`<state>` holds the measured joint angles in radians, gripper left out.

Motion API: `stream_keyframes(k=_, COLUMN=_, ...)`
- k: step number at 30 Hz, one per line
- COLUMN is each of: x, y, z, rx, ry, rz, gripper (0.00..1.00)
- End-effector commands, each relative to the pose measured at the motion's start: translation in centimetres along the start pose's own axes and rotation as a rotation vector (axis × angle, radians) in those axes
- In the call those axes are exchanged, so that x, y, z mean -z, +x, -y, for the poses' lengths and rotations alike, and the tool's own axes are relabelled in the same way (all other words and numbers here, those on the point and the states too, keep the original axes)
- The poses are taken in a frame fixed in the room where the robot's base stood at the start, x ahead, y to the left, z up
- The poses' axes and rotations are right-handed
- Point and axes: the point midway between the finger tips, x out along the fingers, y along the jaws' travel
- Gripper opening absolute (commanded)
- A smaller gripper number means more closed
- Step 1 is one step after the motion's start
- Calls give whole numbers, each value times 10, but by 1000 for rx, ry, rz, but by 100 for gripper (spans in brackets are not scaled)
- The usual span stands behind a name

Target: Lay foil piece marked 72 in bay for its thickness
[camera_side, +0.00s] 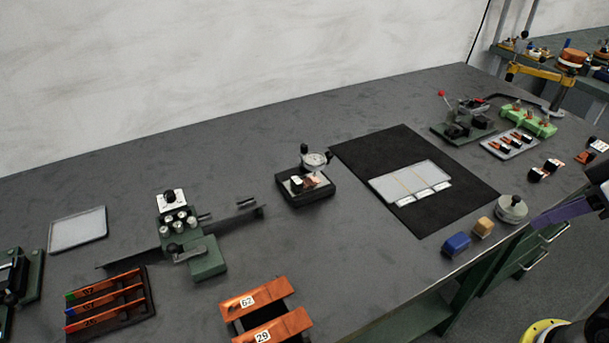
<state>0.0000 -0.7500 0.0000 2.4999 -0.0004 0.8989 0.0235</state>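Copper foil pieces with white tags stand at several places, but I cannot read a 72 on any. A small piece (312,181) with a white tag sits on the dark dial gauge stand (309,194). Small dark blocks with copper and white tags (537,174) stand near the right edge of the table. A pale tray (410,178) with three bays lies on a black mat (365,150). Its bays look empty, and their front labels are too small to read. I cannot make out my gripper.
Copper strips marked 62 and 29 (262,294) are at the front. A rack of copper strips (105,299) and a green clamp device (207,258) stand left. A blue block (456,244), a wooden block (483,227) and a round metal weight (511,209) line the front edge.

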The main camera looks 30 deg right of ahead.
Motion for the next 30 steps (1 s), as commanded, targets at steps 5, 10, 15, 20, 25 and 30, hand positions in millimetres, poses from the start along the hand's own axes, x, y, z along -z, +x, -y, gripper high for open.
stream_keyframes(k=5, x=47, y=-23, z=-3, rx=-13, ry=83, rz=-93, gripper=38)
stream_keyframes(k=10, x=124, y=-33, z=4, rx=-11, ry=126, rz=-132, gripper=38)
stream_keyframes(k=15, x=202, y=-16, z=26, rx=2, ry=136, rz=-131, gripper=38)
stream_keyframes(k=20, x=264, y=22, z=59, rx=14, ry=123, rz=-111, gripper=38)
stream_keyframes(k=25, x=309, y=82, z=106, rx=24, ry=84, rz=-70, gripper=38)
stream_keyframes(k=30, x=322, y=151, z=158, rx=28, ry=17, rz=-6, gripper=38)
